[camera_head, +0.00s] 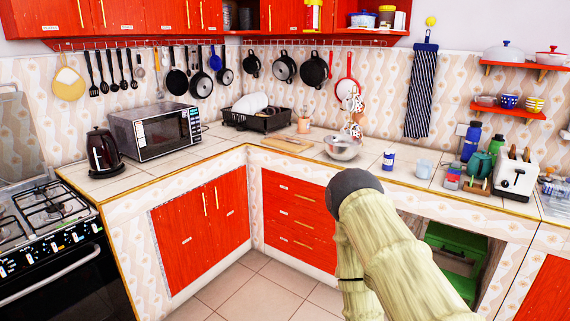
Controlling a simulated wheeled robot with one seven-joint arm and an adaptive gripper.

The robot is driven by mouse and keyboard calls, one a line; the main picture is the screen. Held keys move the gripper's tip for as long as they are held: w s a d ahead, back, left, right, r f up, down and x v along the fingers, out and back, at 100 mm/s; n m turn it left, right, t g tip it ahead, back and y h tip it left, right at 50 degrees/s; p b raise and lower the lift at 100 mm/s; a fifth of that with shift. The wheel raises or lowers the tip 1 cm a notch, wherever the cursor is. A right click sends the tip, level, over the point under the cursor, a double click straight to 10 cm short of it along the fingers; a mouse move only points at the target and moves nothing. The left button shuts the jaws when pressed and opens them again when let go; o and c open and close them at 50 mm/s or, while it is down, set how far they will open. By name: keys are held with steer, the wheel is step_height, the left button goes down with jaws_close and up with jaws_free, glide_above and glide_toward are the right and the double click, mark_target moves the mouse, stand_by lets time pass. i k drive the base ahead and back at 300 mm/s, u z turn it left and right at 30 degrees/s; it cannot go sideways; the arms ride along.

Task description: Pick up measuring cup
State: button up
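A small pale, translucent cup (424,168), which looks like the measuring cup, stands upright on the right-hand counter. It is to the right of a small blue and white can (389,160) and apart from it. Its markings are too small to read. My arm is in the foreground, in front of the counter, with a dark rounded joint below and to the left of the cup. My gripper is not visible, so I cannot tell its state or what it holds.
A metal bowl (342,148) stands left of the can, with a red and white object (352,112) above it. A dish rack (258,118) and a cutting board (288,145) are farther left. Bottles (471,142) and a toaster (515,175) stand right. Pans hang along the wall.

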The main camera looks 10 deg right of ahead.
mark_target(424, 166)
steer(key=z, duration=0.75)
steer(key=i, duration=1.65)
steer(key=z, duration=0.75)
